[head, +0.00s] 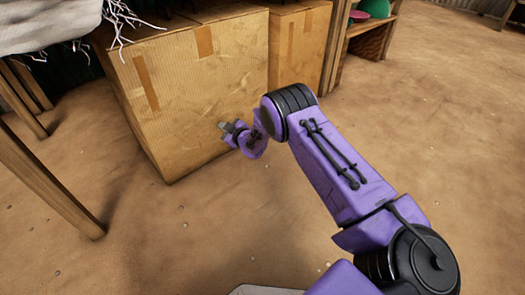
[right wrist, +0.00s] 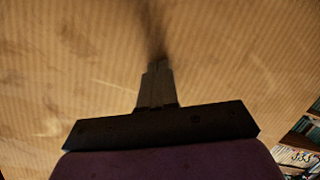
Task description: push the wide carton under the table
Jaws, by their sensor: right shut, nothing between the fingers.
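The wide carton (head: 190,95) is a large brown cardboard box with tape strips, standing on the dirt floor at the upper left of the head view. Its corrugated face (right wrist: 70,70) fills most of the right wrist view. My right gripper (head: 226,127) is shut and empty, its fingertips close to the carton's front face, toward the lower right. I cannot tell whether they touch it. The fingers also show in the right wrist view (right wrist: 157,85). The table's wooden legs (head: 45,185) stand left of the carton. My left gripper is not in view.
A second carton (head: 300,45) stands behind, to the right. A wooden shelf (head: 372,30) with colored items is farther right. A white cloth with a frayed fringe (head: 50,25) hangs at the upper left. The floor (head: 450,120) at the right is open.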

